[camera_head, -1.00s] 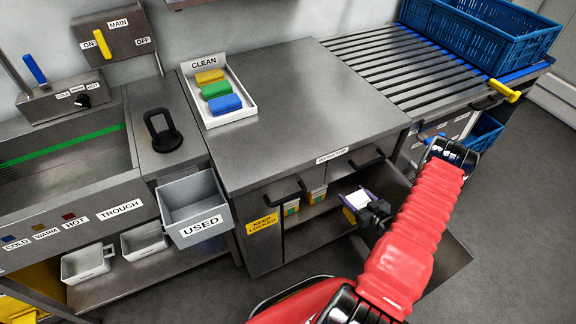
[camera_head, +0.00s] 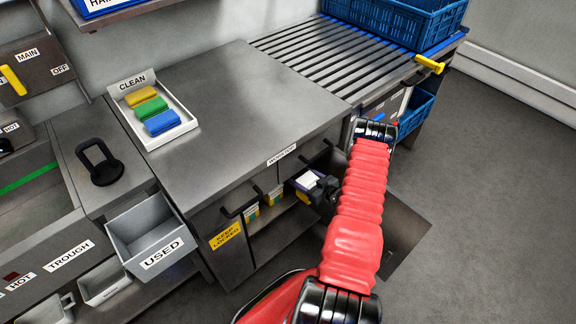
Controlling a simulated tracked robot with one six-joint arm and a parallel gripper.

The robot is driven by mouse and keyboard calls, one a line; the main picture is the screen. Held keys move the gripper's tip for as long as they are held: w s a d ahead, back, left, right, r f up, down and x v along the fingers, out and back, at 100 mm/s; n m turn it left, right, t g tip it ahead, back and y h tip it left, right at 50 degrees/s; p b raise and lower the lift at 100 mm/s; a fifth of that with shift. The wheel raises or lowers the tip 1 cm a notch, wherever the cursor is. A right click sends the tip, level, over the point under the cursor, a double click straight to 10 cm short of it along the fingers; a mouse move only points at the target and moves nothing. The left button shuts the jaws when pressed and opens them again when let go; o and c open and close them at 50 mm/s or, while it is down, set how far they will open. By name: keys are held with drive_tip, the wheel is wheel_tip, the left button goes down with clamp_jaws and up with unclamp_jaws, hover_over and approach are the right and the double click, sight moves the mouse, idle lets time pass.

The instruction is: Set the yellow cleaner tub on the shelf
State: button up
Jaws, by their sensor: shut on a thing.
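My gripper (camera_head: 318,190) is shut on a small tub with a white top (camera_head: 307,180). It holds the tub in front of the open right side of the cabinet, below the worktop edge. Inside the cabinet, a shelf (camera_head: 284,214) carries tubs with yellow, white and green showing, one on the left (camera_head: 252,213) and one farther right (camera_head: 275,196). The held tub appears to the right of these, apart from them.
An open cabinet door (camera_head: 405,232) stands out below my arm. The cabinet front has a yellow "keep locked" sign (camera_head: 226,236) and bar handles. A grey "used" bin (camera_head: 150,238) juts out on the left. A sponge tray (camera_head: 180,130) sits on the worktop. The floor at right is clear.

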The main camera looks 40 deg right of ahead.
drive_tip(key=w+d, duration=0.2)
drive_tip(key=w, duration=0.8)
drive_tip(key=shift+d, duration=0.4)
drive_tip(key=shift+w, duration=0.2)
drive_tip(key=shift+w+f, duration=0.15)
drive_tip(key=shift+f, duration=0.75)
drive_tip(key=shift+w+f, duration=0.15)
drive_tip(key=shift+f, duration=0.7)
drive_tip(key=shift+f, duration=0.6)
drive_tip(key=o, duration=1.2)
drive_tip(key=shift+d, duration=0.1)
